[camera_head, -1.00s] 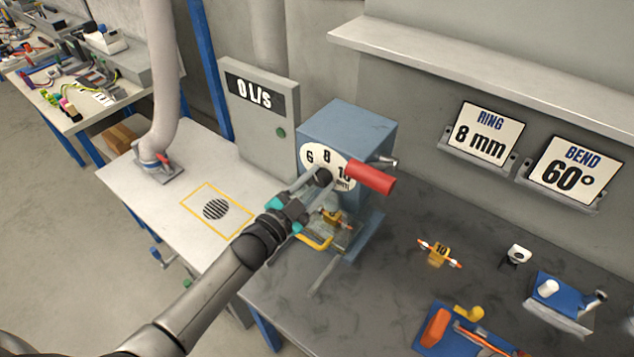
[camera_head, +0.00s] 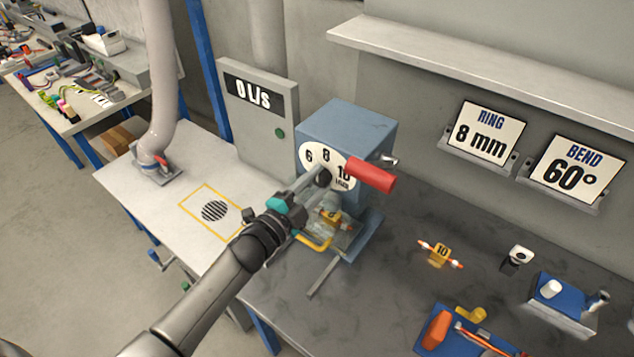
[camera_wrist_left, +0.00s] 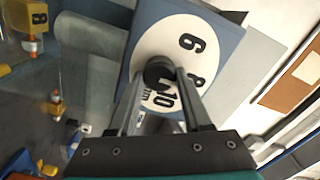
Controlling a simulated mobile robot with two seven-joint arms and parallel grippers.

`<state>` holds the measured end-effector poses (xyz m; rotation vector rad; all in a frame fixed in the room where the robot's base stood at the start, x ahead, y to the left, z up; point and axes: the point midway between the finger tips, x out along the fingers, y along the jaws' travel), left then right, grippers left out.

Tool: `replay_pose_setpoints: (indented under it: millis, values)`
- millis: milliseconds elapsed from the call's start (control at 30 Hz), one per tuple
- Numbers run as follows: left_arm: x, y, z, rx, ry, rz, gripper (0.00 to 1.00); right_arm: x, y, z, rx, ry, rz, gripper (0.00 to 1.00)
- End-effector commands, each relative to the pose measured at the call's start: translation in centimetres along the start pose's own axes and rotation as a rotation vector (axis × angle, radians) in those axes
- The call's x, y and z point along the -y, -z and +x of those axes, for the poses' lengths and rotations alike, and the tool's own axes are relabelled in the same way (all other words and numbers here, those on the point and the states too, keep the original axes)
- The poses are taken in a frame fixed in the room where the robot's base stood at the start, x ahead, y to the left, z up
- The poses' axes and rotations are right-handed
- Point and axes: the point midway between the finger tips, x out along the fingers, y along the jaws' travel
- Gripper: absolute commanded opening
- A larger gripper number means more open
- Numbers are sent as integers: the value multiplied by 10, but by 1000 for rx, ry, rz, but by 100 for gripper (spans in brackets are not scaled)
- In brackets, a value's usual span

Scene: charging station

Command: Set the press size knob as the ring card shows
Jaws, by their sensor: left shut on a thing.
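The press (camera_head: 350,125) is a blue box with a white dial face (camera_head: 311,160) marked 6, 8 and 10 and a red handle (camera_head: 371,176). Its round black size knob (camera_head: 323,178) sits at the dial's centre; it also shows in the left wrist view (camera_wrist_left: 158,72). My left gripper (camera_head: 313,182) is shut on the knob, fingers on either side (camera_wrist_left: 158,76). The knob's pointer is too hard to make out to tell its setting. The ring card (camera_head: 481,131) reads 8 mm. My right gripper is not in view.
A bend card (camera_head: 569,173) reading 60° stands beside the ring card. A yellow piece marked 10 (camera_head: 440,255) lies on the dark table, with a blue tool tray (camera_head: 465,335) in front. A grey box (camera_head: 262,120) showing 0 L/s stands left of the press.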

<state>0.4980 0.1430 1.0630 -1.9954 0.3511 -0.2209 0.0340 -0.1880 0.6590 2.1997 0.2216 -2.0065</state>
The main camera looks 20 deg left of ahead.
Motion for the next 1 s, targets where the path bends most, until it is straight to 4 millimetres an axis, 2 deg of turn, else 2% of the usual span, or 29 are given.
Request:
replay_pose_setpoints:
  millis: [300,333,567,867,1000]
  values:
    - [-1,0,0,2,-1,0,0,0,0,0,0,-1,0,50]
    - [-1,0,0,2,-1,0,52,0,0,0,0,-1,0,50]
    - [0,0,0,1,-1,0,78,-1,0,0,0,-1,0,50]
    - [0,0,-2,1,-1,0,79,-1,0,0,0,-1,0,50]
    - [-1,-1,-12,2,-2,0,79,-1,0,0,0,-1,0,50]
